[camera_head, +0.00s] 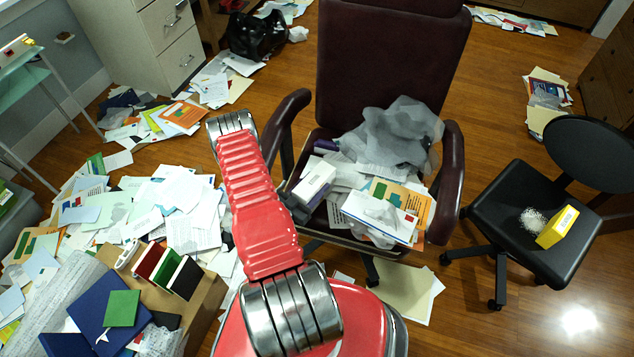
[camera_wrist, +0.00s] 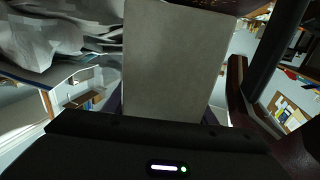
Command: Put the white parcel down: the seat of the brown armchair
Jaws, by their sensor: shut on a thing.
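The brown armchair (camera_head: 392,60) stands in the middle of the head view, its seat covered by a heap of papers, envelopes and grey crumpled wrapping (camera_head: 390,135). My gripper (camera_head: 297,208) is at the left front of the seat, partly hidden behind my red arm. It is shut on the white parcel (camera_head: 316,180), which is over the left part of the seat. I cannot tell whether the parcel touches the heap. In the wrist view the parcel (camera_wrist: 172,60) fills the middle, close in front of my gripper (camera_wrist: 165,118). Bare seat is mostly hidden.
A white box (camera_head: 380,215) lies at the heap's front. The armchair's armrests (camera_head: 452,170) flank the seat. A black chair (camera_head: 530,215) with a yellow box (camera_head: 557,227) stands at right. Papers (camera_head: 175,205) and a cardboard box (camera_head: 205,290) cover the left floor. Floor at lower right is clear.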

